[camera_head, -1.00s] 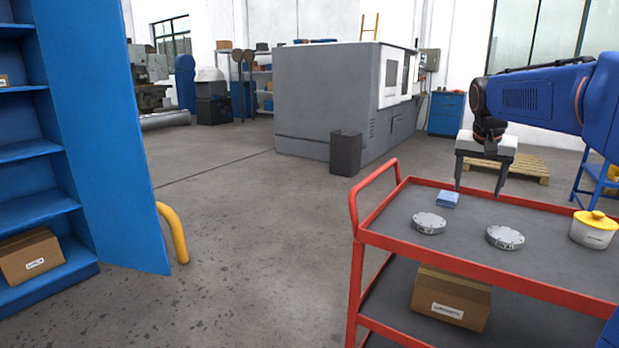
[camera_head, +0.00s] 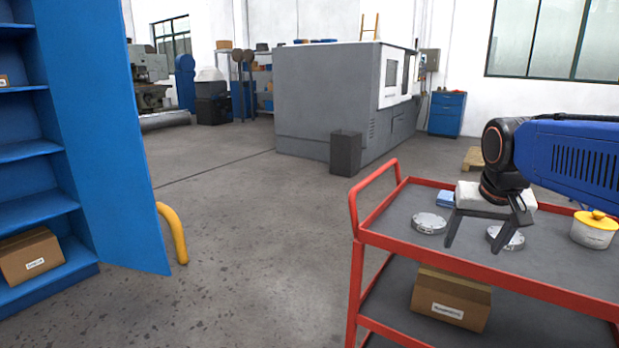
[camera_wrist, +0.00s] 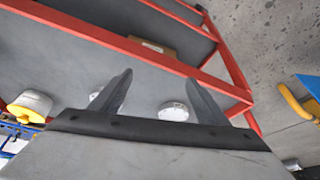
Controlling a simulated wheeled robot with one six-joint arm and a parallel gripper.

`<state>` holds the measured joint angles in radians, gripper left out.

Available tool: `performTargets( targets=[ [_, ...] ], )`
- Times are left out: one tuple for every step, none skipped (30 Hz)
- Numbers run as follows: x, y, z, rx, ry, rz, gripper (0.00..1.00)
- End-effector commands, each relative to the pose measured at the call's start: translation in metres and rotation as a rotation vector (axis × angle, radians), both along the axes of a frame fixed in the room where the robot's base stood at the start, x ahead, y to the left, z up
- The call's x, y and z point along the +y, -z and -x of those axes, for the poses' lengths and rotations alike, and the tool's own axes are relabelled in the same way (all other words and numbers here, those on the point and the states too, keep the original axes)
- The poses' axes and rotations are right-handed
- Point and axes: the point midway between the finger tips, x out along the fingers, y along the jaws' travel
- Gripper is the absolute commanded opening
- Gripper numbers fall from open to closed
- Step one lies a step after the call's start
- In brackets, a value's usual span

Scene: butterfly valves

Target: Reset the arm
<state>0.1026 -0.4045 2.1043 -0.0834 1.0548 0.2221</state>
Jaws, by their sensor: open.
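My gripper (camera_head: 473,240) is open and empty in the head view, held over the red cart. Its two dark fingers point down and partly cover the right valve disc (camera_head: 510,238). The left valve disc (camera_head: 429,223) lies flat on the cart's grey top, to the left of the fingers. In the wrist view, my gripper (camera_wrist: 160,90) shows both fingers spread apart. One disc (camera_wrist: 174,111) shows between them, and another pale disc (camera_wrist: 95,96) is partly hidden by the left finger.
The red cart (camera_head: 480,282) also holds a white pot with a yellow lid (camera_head: 593,229) and a blue block (camera_head: 446,198), partly hidden by my gripper. A cardboard box (camera_head: 452,298) sits on its lower shelf. A blue cabinet (camera_head: 105,130) stands left. Open floor lies between.

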Motion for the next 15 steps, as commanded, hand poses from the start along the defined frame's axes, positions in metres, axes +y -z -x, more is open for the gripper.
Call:
performTargets(
  targets=[
    [0.008, 0.009, 0.019, -0.002, -0.027, 0.0, 0.69],
    [0.012, 0.015, 0.029, -0.002, -0.043, 0.0, 0.69],
    [0.017, 0.022, 0.041, -0.004, -0.065, 0.001, 0.69],
    [0.02, 0.028, 0.051, -0.006, -0.08, 0.002, 0.69],
    [0.024, 0.034, 0.06, -0.006, -0.095, 0.002, 0.69],
    [0.028, 0.043, 0.073, -0.006, -0.117, 0.002, 0.69],
    [0.032, 0.049, 0.082, -0.007, -0.132, 0.001, 0.69],
    [0.035, 0.056, 0.091, -0.008, -0.149, 0.002, 0.69],
    [0.039, 0.065, 0.103, -0.01, -0.169, 0.003, 0.69],
    [0.041, 0.072, 0.112, -0.011, -0.183, 0.003, 0.69],
    [0.044, 0.079, 0.121, -0.012, -0.198, 0.004, 0.69],
    [0.047, 0.088, 0.131, -0.013, -0.216, 0.004, 0.69],
    [0.049, 0.094, 0.138, -0.014, -0.23, 0.005, 0.69],
    [0.051, 0.101, 0.145, -0.014, -0.242, 0.004, 0.69],
    [0.053, 0.108, 0.153, -0.016, -0.255, 0.004, 0.69]
  ],
)
